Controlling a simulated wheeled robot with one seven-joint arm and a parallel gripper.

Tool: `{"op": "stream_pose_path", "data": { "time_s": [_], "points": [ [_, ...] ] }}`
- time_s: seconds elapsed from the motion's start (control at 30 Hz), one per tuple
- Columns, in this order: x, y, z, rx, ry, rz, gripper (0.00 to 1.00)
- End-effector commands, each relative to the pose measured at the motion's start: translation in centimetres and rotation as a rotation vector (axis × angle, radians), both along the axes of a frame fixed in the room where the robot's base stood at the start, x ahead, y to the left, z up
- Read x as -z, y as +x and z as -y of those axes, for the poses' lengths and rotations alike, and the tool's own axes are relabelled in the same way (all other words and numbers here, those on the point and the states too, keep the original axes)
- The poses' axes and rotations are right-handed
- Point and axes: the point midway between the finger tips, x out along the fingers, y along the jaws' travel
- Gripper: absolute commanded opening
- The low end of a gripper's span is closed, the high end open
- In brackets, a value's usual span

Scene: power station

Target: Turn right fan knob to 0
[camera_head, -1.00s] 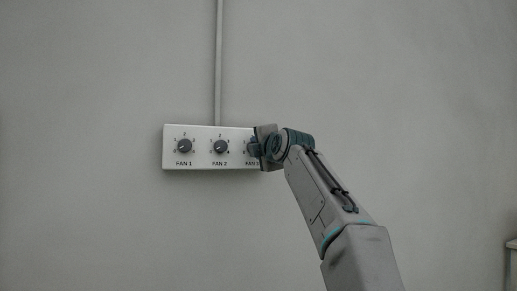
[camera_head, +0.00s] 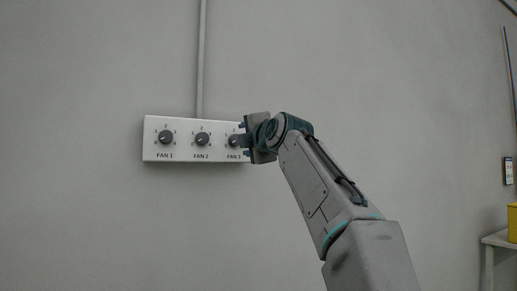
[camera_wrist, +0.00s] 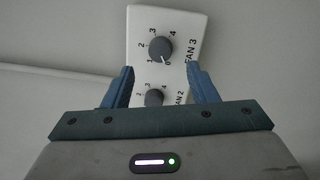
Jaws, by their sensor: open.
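The right fan knob, FAN 3 (camera_head: 235,140), is a dark round knob at the right end of a white wall panel (camera_head: 183,151). My gripper partly covers it in the head view. In the wrist view the FAN 3 knob (camera_wrist: 160,48) shows clearly, and its white pointer mark aims at the 0. My gripper (camera_head: 243,134) is open and empty, just right of the knob in the head view. In the wrist view its blue fingers (camera_wrist: 160,71) stand apart, with the FAN 3 knob beyond their tips. They look clear of it, though depth is hard to tell.
The FAN 1 knob (camera_head: 165,137) and FAN 2 knob (camera_head: 202,139) sit to the left on the same panel. A conduit (camera_head: 201,60) runs up the wall above it. At the far right, a yellow object (camera_head: 513,222) stands on a pale table (camera_head: 496,240).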

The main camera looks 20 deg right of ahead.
Motion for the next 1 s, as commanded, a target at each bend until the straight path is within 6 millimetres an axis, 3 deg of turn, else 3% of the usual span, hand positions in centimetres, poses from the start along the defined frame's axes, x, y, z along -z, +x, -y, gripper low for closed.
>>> {"op": "stream_pose_path", "data": {
  "time_s": [0.2,0.4,1.0],
  "points": [
    [0.8,-4.4,0.8,0.005,-0.002,0.002,0.53],
    [0.7,-6.9,1.2,0.002,-0.002,0.001,0.53],
    [0.5,-7.6,1.2,0.0,0.0,0.001,0.53]
  ]
}}
